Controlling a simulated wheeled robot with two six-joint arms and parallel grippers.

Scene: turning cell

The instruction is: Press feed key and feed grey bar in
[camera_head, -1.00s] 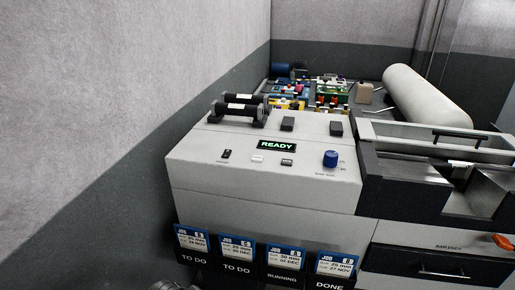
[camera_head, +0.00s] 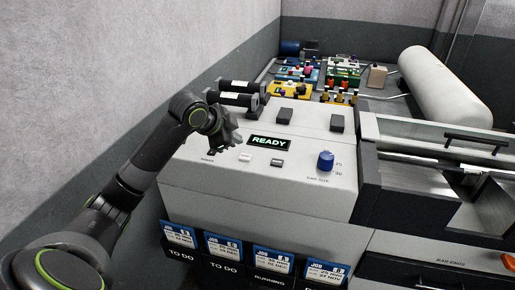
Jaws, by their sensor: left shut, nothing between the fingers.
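My left gripper (camera_head: 228,138) is shut and empty over the left part of the light control panel (camera_head: 300,185), close to its small keys. A white key (camera_head: 245,157) and a dark key (camera_head: 277,162) sit just right of the gripper. A third small dark key (camera_head: 208,154) is just below the gripper. I cannot read which is the feed key. The display (camera_head: 268,143) reads READY in green. A blue knob (camera_head: 326,161) is set at the right of the panel. I cannot make out a grey bar for certain. My right gripper is out of view.
A large pale cylinder (camera_head: 440,85) lies at the back right. Two dark cylinders (camera_head: 236,92) lie behind the gripper. Job cards (camera_head: 223,247) hang along the front. A trough (camera_head: 430,180) is at the right, above a drawer. A wall stands close at the left.

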